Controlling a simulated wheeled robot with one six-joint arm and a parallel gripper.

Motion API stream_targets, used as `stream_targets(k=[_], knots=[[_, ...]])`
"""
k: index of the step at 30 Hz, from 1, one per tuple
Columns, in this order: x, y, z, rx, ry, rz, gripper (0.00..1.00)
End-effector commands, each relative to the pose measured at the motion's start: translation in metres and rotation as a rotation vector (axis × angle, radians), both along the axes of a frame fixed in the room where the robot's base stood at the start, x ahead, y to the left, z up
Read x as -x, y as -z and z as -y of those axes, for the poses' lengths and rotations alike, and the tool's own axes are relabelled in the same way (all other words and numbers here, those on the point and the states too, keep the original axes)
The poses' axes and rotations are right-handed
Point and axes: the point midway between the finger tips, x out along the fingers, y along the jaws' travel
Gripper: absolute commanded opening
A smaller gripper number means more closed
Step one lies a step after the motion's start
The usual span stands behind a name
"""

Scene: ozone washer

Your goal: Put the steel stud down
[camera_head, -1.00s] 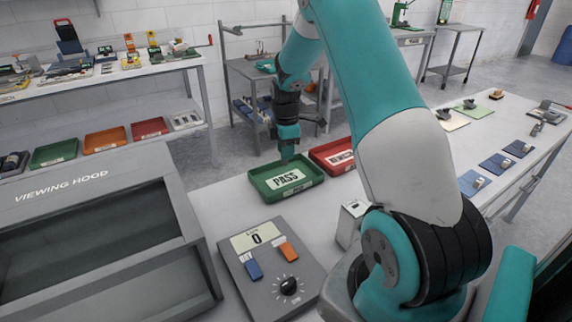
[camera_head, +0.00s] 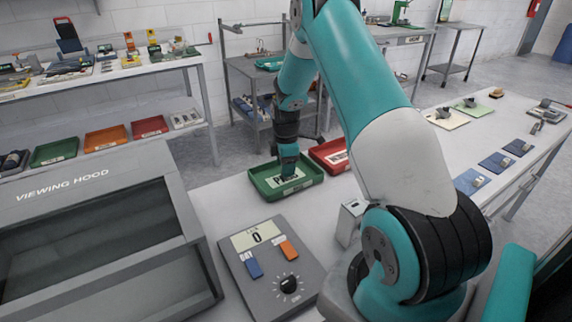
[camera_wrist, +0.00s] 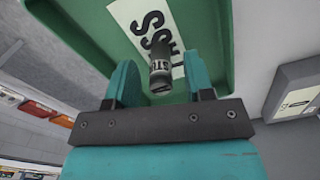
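The steel stud (camera_wrist: 160,68) is a short dark-grey cylinder with partly readable lettering on its side. In the wrist view it is over the white PASS label of the green tray (camera_wrist: 85,25) and appears to stand on it. My gripper (camera_wrist: 159,72) has a teal finger on each side of the stud, with a visible gap on both sides, so it is open around it. In the head view my gripper (camera_head: 288,172) is down inside the green tray (camera_head: 262,188) and hides part of the label. The stud cannot be made out there.
A red tray (camera_head: 330,156) sits close to the right of the green one. A grey control box (camera_head: 268,270) with a display and knob is in front. The viewing hood (camera_head: 90,190) stands left. Blue cards (camera_head: 472,183) lie on the right side of the bench.

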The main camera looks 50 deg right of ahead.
Motion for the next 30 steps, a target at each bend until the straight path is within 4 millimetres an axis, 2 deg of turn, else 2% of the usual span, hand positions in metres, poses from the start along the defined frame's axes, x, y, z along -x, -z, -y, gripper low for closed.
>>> stream_targets(k=[7, 11, 24, 30], knots=[[0.0, -0.002, 0.0, 0.0, 0.0, 0.0, 0.48], [-0.001, -0.013, 0.0, 0.001, 0.0, 0.003, 0.48], [0.0, -0.102, 0.0, 0.002, 0.0, 0.004, 0.48], [-0.001, -0.124, -0.005, -0.001, 0.001, 0.004, 0.48]])
